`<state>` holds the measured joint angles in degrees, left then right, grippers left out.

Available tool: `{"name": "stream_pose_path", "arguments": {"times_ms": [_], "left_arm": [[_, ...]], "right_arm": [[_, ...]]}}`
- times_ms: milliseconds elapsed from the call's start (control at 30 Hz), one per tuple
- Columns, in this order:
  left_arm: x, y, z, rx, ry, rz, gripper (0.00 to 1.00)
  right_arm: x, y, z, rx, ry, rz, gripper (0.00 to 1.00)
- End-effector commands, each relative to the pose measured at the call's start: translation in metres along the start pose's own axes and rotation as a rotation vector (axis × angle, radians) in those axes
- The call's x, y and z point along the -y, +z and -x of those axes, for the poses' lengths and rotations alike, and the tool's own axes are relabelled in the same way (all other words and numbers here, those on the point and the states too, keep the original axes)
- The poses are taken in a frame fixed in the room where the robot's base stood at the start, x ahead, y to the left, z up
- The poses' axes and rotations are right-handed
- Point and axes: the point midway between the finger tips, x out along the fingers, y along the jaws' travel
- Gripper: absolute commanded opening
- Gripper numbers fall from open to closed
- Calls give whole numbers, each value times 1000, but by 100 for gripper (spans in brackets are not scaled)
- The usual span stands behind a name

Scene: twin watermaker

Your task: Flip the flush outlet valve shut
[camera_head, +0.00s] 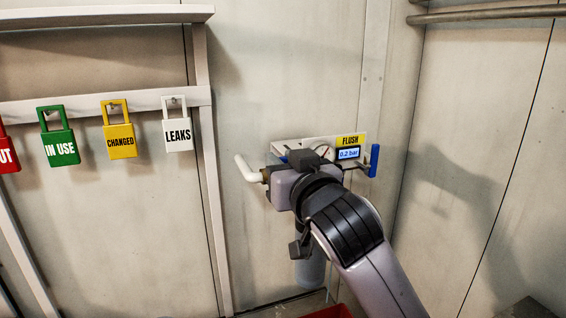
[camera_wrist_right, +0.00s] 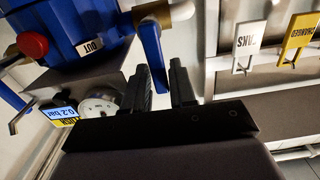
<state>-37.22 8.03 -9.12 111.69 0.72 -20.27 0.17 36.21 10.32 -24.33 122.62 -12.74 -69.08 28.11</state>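The flush outlet valve shows in the right wrist view as a blue lever (camera_wrist_right: 152,50) on a brass fitting, beside a blue housing with an OUT label (camera_wrist_right: 90,46). The lever's end reaches down between the two fingers of my right gripper (camera_wrist_right: 160,75). The fingers stand apart, one on each side of the lever; I cannot tell whether either touches it. In the head view my right wrist hides the lever and fingers. The FLUSH panel (camera_head: 347,141) reads 0.2 bar on its display. My left gripper is in neither view.
A white pipe (camera_head: 248,170) sticks out left of my wrist. A blue handle (camera_head: 374,161) stands at the panel's right end. The LEAKS tag (camera_head: 178,132) and other coloured tags hang from the rail at left. The wall between is bare.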

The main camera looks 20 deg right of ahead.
Motion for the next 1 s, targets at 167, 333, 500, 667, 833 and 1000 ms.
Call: {"name": "stream_pose_path", "arguments": {"times_ms": [167, 333, 500, 667, 833, 1000], "left_arm": [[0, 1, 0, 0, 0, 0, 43], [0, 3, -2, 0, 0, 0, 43], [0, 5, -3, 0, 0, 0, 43], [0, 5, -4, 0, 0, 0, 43], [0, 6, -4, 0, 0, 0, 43], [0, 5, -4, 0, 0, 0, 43]], "right_arm": [[0, 0, 4, -1, -1, 1, 26], [0, 1, 23, -1, -2, -2, 26], [0, 1, 47, -2, -1, -2, 26], [0, 0, 64, -1, -1, -1, 26], [0, 0, 72, 0, -1, -1, 26], [0, 0, 72, 0, 0, 0, 26]]}}
